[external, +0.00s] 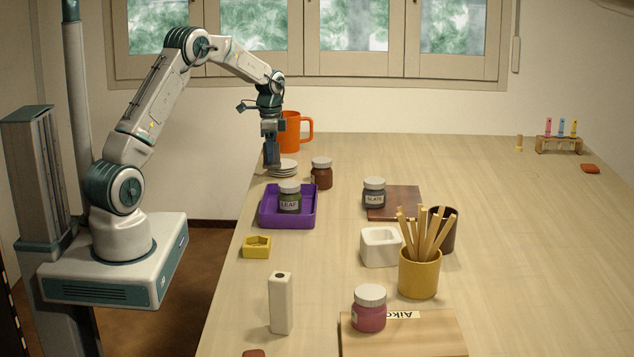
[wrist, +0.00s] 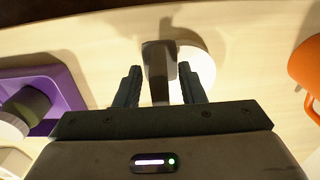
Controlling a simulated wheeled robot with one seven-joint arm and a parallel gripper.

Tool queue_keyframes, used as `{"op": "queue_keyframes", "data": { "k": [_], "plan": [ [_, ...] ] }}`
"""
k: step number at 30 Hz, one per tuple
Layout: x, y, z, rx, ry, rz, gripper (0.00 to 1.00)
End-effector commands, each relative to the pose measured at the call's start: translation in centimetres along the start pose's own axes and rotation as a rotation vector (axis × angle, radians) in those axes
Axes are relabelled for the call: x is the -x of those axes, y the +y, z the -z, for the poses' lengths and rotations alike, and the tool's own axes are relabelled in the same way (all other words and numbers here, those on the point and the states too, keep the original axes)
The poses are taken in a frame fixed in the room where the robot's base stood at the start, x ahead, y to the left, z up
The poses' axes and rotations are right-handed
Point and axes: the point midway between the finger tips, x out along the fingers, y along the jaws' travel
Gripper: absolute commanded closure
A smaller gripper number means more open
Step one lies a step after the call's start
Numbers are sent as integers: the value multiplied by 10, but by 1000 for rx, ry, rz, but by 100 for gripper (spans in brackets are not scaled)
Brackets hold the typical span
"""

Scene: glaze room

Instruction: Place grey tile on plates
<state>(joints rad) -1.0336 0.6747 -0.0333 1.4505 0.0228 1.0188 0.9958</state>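The grey tile (wrist: 159,60) is a dark upright slab between my fingertips in the wrist view. In the external view the dark grey shape (external: 271,153) below my gripper appears to be the tile. My gripper (wrist: 159,68) points down with its fingers apart, and narrow gaps show on both sides of the tile. My gripper (external: 271,134) is over the far left of the table. The white plates (external: 286,168) form a small stack just right of the tile; a white plate (wrist: 198,68) is partly hidden behind it. Whether the tile touches the plates is unclear.
An orange mug (external: 291,133) stands behind the plates, and a brown jar (external: 321,173) stands to their right. In front is a purple tray (external: 272,221) holding the LEAF jar (external: 289,198). The table's right side is mostly clear.

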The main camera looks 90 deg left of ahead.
Motion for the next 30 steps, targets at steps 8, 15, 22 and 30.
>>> {"op": "queue_keyframes", "data": {
  "k": [8,15,22,30],
  "plan": [
    [7,0,0,0,1,2,64],
    [52,-1,1,0,3,5,64],
    [99,0,0,-1,2,3,64],
    [122,0,0,0,0,0,64]
  ]
}}
